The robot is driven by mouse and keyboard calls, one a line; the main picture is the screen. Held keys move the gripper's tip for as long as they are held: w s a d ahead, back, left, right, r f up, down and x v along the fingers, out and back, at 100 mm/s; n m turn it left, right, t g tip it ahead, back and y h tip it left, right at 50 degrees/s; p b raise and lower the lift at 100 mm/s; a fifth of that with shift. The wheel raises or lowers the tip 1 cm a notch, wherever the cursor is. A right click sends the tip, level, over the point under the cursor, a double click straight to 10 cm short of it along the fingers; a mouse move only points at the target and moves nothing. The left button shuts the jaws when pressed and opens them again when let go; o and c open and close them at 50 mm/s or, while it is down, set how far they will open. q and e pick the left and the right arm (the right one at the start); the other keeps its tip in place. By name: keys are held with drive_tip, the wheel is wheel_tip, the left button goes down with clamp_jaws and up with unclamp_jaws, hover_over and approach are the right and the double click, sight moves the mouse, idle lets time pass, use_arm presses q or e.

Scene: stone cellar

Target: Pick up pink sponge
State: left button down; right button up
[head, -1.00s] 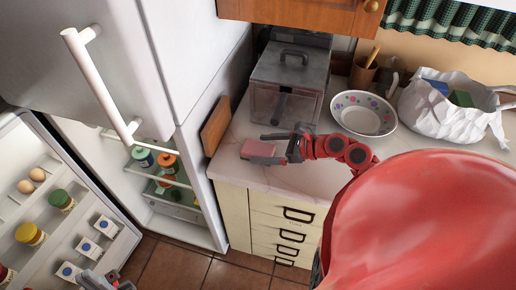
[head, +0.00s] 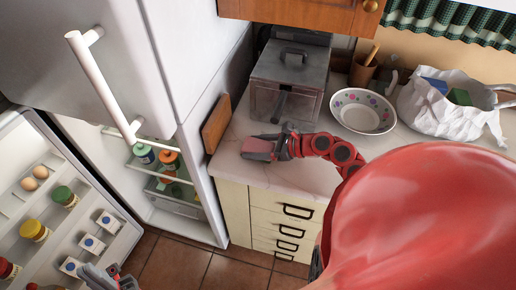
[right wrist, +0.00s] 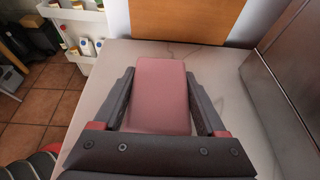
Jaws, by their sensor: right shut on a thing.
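The pink sponge (head: 256,145) is at the left end of the pale counter (head: 240,168), near its front edge. In the right wrist view the sponge (right wrist: 160,98) is a pink block between the two dark fingers. My right gripper (head: 264,146) is shut on the sponge, one finger on each side; the wrist view also shows this gripper (right wrist: 160,100). I cannot tell whether the sponge is clear of the counter. My left gripper (head: 103,276) shows only partly at the bottom edge, in front of the open fridge door; its fingers are not clear.
A grey metal box (head: 287,80) stands behind the sponge. A wooden board (head: 216,123) leans against the fridge side. A flowered bowl (head: 362,111) and a white bag (head: 440,110) stand to the right. The open fridge door (head: 60,190) holds jars and eggs.

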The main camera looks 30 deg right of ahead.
sight(255, 145)
drive_tip(key=shift+r, duration=0.4)
wheel_tip(255, 145, up, 2)
drive_tip(key=shift+r+b, duration=0.1)
drive_tip(key=shift+b, duration=0.7)
drive_tip(key=s+a+r+p, duration=0.2)
drive_tip(key=s+a+p, duration=0.4)
drive_tip(key=s+a, duration=0.3)
drive_tip(key=shift+a+p, duration=0.4)
drive_tip(key=shift+a, duration=1.7)
drive_tip(key=shift+s, duration=0.1)
